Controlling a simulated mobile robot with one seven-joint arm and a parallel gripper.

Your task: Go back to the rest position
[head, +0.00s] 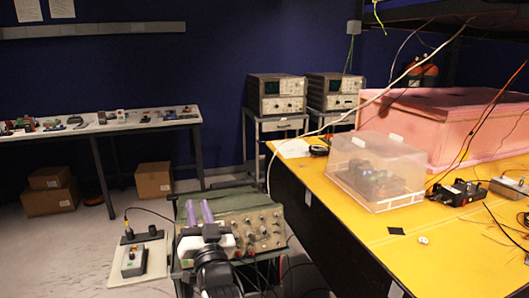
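My gripper (199,211) shows in the head view at the lower middle, at the end of my black and white arm. Its two purple fingers point up and away from me, with a narrow gap between them and nothing seen in it. In the picture, the fingers overlap the left end of a grey-green instrument with several knobs (258,232). I cannot tell how far apart they are in depth. The pink foam enclosure (400,112) sits at the back of the yellow table (440,240), well right of my gripper.
A clear plastic box (378,190) stands on the yellow table near its left edge. Cables hang over the table. A device on a board (134,260) lies on the floor at left. Cardboard boxes (153,180) stand under the back bench (95,127). Open floor lies between.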

